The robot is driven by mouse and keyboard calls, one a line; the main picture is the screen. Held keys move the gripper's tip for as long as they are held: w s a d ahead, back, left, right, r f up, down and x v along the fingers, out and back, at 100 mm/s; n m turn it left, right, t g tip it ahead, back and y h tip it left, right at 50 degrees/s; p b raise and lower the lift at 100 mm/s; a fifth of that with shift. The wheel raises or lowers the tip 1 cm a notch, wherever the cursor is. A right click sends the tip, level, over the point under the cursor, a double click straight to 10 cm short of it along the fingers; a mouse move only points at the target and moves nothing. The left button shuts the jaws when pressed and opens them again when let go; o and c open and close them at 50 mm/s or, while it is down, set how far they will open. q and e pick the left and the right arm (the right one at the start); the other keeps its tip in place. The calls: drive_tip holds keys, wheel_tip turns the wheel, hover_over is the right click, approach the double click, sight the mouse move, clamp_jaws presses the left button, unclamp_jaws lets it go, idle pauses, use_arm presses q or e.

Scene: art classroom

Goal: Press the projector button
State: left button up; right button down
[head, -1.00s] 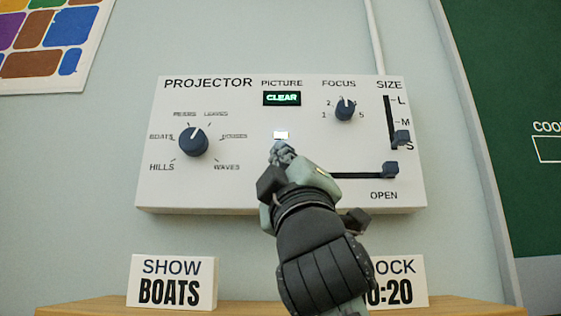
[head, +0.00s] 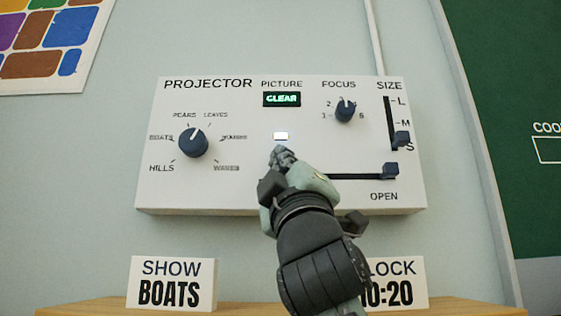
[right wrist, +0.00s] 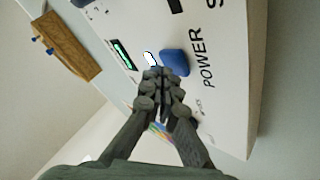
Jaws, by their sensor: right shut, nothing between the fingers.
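The white projector panel (head: 240,195) hangs on the wall, with a lit white lamp (head: 281,136) below the green picture display (head: 282,99) reading CLEAR. A blue button (right wrist: 175,62) beside the word POWER shows in the right wrist view. In the head view my right gripper hides it. My right gripper (head: 282,155) is shut and empty, its fingertips just below the lamp. In the right wrist view its fingertips (right wrist: 160,74) are at the button's edge; I cannot tell whether they touch it. My left gripper is not in view.
The panel also has a picture knob (head: 193,142), a focus knob (head: 345,110), a size slider (head: 401,138) and a slider above OPEN (head: 391,170). Below, a SHOW BOATS sign (head: 172,283) and a partly hidden clock sign (head: 405,290) stand on a wooden surface (head: 80,308).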

drive_tip(key=shift+w, duration=0.15)
idle(0.5)
drive_tip(key=shift+w, duration=0.3)
drive_tip(key=shift+s, duration=0.4)
idle(0.3)
drive_tip(key=s, duration=0.6)
drive_tip(key=shift+p, duration=0.3)
